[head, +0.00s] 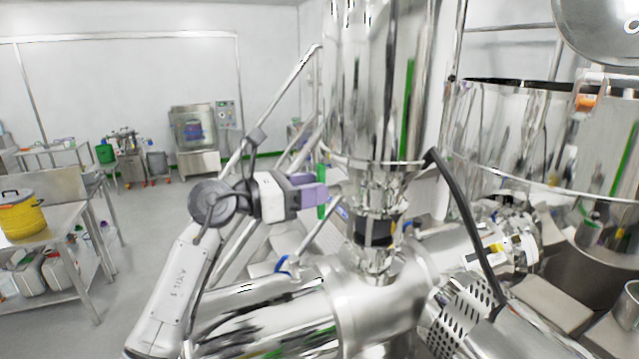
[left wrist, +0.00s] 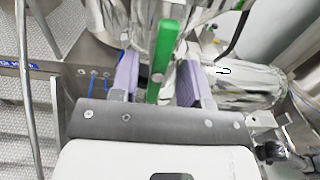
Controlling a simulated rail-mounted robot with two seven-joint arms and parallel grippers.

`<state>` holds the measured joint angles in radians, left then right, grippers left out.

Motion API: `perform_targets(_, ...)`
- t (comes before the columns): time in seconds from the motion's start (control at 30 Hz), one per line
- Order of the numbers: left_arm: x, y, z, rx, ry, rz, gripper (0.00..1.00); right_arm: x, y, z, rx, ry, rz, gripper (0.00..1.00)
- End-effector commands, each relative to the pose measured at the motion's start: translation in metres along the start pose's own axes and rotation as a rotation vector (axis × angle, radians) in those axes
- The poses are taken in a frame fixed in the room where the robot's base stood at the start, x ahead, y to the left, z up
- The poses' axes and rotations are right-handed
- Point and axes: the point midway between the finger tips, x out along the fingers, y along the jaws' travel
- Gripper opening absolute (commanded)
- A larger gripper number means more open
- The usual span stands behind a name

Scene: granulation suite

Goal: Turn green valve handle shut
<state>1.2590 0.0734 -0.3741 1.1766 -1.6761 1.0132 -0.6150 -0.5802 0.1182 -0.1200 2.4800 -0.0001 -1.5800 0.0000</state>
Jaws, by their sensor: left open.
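The green valve handle (head: 322,192) stands upright beside the steel column, just at the fingertips of my left gripper (head: 318,188). In the left wrist view the handle (left wrist: 166,58) is a flat green bar with a round bolt. It lies between the two purple fingers of my left gripper (left wrist: 158,75), with a gap to each side. The left gripper is open around the handle and is not closed on it. In the head view the purple fingers hide part of the handle. My right gripper is not in view.
A tall steel vessel (head: 375,85) and its neck stand right of the handle. A horizontal steel drum (head: 375,305) lies below. A black hose (head: 462,205) hangs to the right. A bench with a yellow pot (head: 22,216) is at far left; the floor between is clear.

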Motion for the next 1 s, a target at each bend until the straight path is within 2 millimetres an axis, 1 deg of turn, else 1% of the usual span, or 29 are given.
perform_targets(0.4,0.003,0.0011,-0.0004,0.0,0.0,0.004,0.43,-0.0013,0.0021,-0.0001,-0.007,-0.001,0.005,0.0)
perform_targets(0.47,0.003,0.001,-0.0004,0.0,0.0,0.004,0.38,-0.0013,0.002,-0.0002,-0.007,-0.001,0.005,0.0)
perform_targets(0.83,0.0029,0.0009,-0.0002,0.0,0.0,0.004,0.02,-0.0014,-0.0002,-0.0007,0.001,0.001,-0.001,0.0)
perform_targets(0.87,0.0029,0.0009,-0.0002,0.0,0.0,0.004,0.0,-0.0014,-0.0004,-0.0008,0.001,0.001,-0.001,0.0)
perform_targets(1.0,0.0029,0.0009,-0.0003,0.002,0.0,0.004,0.0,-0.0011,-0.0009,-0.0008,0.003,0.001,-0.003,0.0)
